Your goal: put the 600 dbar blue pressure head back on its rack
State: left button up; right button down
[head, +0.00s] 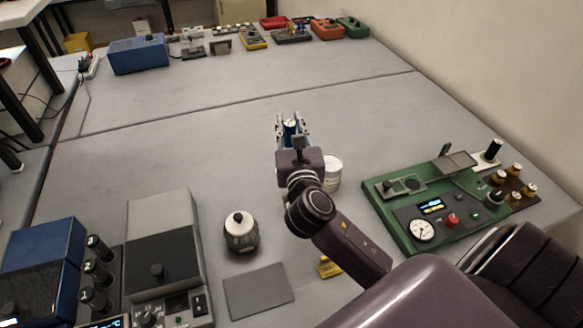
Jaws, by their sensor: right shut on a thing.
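My right gripper (292,126) reaches out over the middle of the grey table. It is shut on a small blue piece with a pale top, which looks like the blue pressure head (291,127). The fingers hide part of it, and no 600 dbar marking can be read. A dark brown rack (523,183) at the right edge of the green pressure unit (385,201) carries several brass-coloured heads (516,169). I cannot tell which place on it is the blue head's. My left gripper is not in view.
A white can (333,172) stands just right of my right wrist. A dark jar with a pale lid (240,232) stands left of the arm, behind a grey mat (258,291). A blue box (137,54) stands far back. The middle of the table is mostly clear.

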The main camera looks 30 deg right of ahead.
jog(key=shift+f+b, duration=1.35)
jog(key=shift+f, duration=5.8)
jog(key=c, duration=1.7)
grip_release()
jog(key=shift+f, duration=0.15)
